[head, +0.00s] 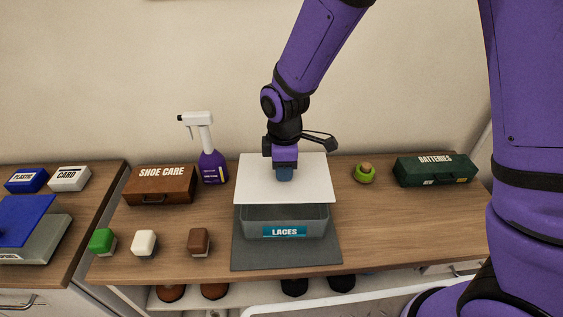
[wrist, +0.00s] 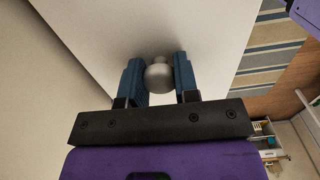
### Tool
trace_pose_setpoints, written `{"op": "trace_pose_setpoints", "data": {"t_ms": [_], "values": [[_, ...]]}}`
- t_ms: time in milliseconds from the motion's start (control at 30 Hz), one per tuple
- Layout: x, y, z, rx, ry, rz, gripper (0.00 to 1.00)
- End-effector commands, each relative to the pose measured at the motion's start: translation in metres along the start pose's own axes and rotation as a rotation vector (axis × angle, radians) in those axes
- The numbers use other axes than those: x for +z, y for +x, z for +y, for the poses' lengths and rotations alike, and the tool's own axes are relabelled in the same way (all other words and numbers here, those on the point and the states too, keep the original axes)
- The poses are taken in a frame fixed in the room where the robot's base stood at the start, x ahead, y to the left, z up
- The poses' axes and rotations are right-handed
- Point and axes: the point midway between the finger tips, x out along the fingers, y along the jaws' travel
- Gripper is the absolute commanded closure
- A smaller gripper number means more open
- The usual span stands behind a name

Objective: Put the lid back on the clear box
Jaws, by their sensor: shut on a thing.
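The clear box (head: 285,219) with a blue "LACES" label stands on a dark grey mat (head: 245,255) on the wooden shelf top. My gripper (head: 285,176) is shut on the knob (wrist: 159,75) of the white lid (head: 310,185). In the wrist view the round grey knob sits between the two blue fingers, with the white lid (wrist: 205,30) beyond. In the head view the lid appears above and behind the box's front, and the box's front opening shows below the lid's near edge. I cannot tell whether the lid touches the box's rim.
A brown "SHOE CARE" box (head: 160,185) and a purple spray bottle (head: 211,160) stand left of the lid. Green (head: 102,241), white (head: 144,243) and brown (head: 200,241) blocks sit in front. A green round item (head: 364,173) and a "BATTERIES" box (head: 434,170) stand right.

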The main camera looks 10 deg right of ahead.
Motion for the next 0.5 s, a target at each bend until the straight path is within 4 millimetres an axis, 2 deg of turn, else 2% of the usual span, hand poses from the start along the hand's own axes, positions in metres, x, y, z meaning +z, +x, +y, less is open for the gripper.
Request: {"op": "trace_pose_setpoints", "data": {"t_ms": [233, 500], "values": [[0.001, 0.0, 0.0, 0.0, 0.002, 0.0, 0.96], [0.001, 0.019, 0.0, -0.002, -0.001, -0.002, 0.96]]}}
